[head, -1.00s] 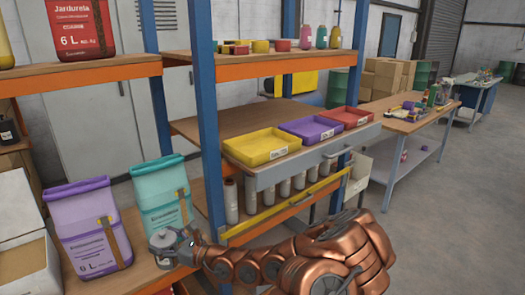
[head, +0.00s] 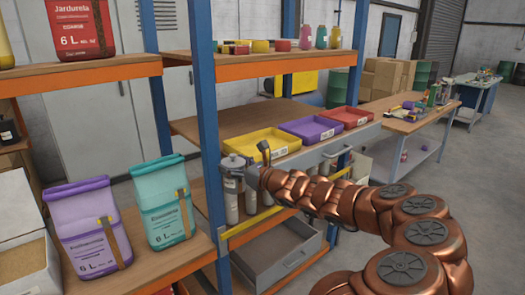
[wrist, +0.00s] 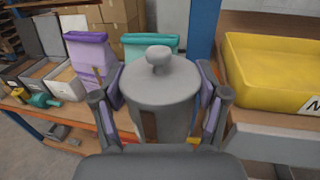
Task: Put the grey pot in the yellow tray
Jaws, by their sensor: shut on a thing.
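The grey pot (wrist: 160,105), with a round knob on its lid, is upright between the fingers of my gripper (wrist: 161,92) in the wrist view. My gripper is shut on its sides. In the head view the pot (head: 233,163) is raised in front of the blue post, just left of the yellow tray. The yellow tray (head: 262,139) is on the rack's middle level and looks empty. In the wrist view the tray (wrist: 275,72) is to the right of the pot, apart from it.
A purple tray (head: 311,128) and a red tray (head: 346,117) are right of the yellow one. A blue post (head: 206,110) rises close beside the pot. Purple (head: 83,230) and teal (head: 163,205) bags stand at lower left. An open grey drawer (head: 285,262) is below.

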